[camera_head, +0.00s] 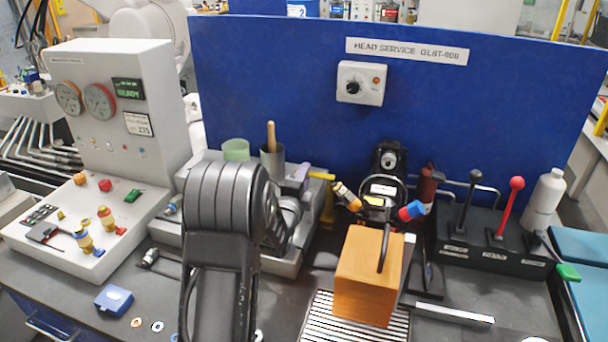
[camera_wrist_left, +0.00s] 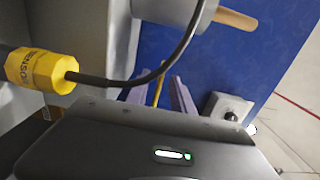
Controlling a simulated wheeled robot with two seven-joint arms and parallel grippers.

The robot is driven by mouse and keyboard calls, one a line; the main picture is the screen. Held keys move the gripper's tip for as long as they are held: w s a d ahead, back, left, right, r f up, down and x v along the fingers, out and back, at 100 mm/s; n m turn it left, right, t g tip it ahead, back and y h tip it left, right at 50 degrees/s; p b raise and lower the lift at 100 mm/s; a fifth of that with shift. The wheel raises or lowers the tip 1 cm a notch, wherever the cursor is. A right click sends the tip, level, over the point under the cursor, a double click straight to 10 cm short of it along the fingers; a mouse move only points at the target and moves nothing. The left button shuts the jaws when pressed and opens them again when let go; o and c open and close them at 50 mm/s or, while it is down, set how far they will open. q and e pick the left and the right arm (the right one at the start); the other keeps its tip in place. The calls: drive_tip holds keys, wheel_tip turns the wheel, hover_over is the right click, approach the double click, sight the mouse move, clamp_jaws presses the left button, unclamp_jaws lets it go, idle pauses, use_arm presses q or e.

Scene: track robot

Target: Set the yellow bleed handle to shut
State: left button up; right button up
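The yellow bleed handle (camera_head: 322,176) shows in the head view as a short yellow bar with a yellow upright below it, in front of the blue panel. My left gripper (camera_head: 302,174) is just left of it, partly hidden behind my grey arm. In the left wrist view, the two purple fingers of my left gripper (camera_wrist_left: 160,95) stand apart. A narrow yellow bar (camera_wrist_left: 158,90) shows between them, but I cannot tell whether they touch it. My right gripper is not in view.
A yellow sensor plug (camera_wrist_left: 42,70) with a black cable crosses close in the left wrist view. An orange block (camera_head: 365,275) stands right of my arm. A black lever (camera_head: 474,180) and a red lever (camera_head: 515,190) stand farther right. The blue panel (camera_head: 270,80) closes the back.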

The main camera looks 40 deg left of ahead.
use_arm(q)
clamp_jaws()
idle(0.3)
drive_tip(key=shift+f, duration=0.1)
idle(1.1)
